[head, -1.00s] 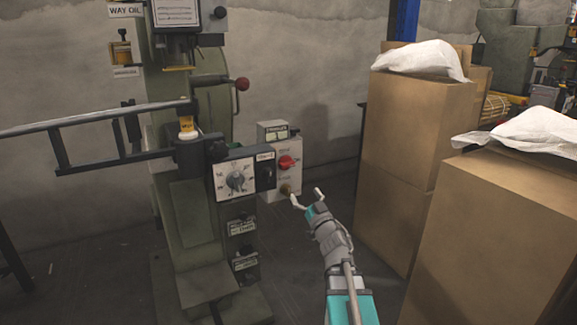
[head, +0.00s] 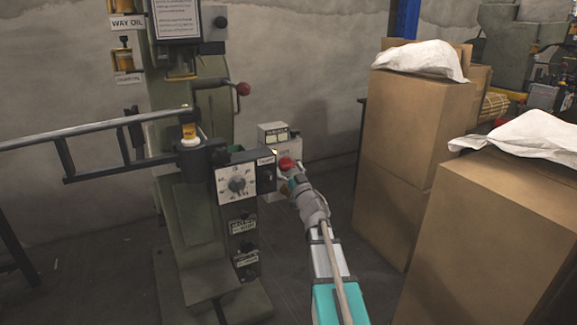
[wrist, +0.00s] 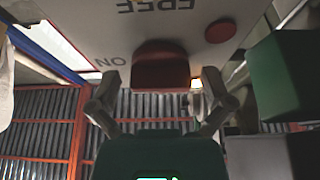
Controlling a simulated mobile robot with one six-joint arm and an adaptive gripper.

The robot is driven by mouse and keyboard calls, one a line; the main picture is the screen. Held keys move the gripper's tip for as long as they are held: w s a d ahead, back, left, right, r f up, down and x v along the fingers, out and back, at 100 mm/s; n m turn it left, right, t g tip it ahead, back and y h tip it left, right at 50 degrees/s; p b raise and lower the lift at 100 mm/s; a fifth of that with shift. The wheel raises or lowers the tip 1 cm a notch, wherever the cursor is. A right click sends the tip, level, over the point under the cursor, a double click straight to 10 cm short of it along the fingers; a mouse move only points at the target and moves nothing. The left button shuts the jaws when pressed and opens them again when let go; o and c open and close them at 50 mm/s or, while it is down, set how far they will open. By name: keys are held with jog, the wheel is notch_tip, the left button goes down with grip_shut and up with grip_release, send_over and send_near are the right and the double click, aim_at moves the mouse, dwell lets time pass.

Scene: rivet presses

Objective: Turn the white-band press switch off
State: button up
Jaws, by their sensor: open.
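The red switch knob (head: 287,163) sits on a pale control box (head: 293,150) on the right side of the green press (head: 185,220). In the wrist view the red knob (wrist: 160,68) appears close up on the pale panel (wrist: 75,15), with an upside-down "ON" label beside it. My gripper (wrist: 160,80) is open, with one finger on each side of the knob; I cannot tell whether they touch it. In the head view my gripper (head: 291,182) is right at the box and covers its lower part.
A round red part (wrist: 219,31) is on the panel. A grey rail (head: 90,125) extends left from the press. Tall cardboard boxes (head: 415,150) with white sacks (head: 424,60) stand to the right. Bare floor shows between.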

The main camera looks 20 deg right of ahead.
jog(key=shift+w, duration=0.1)
jog(key=c, duration=1)
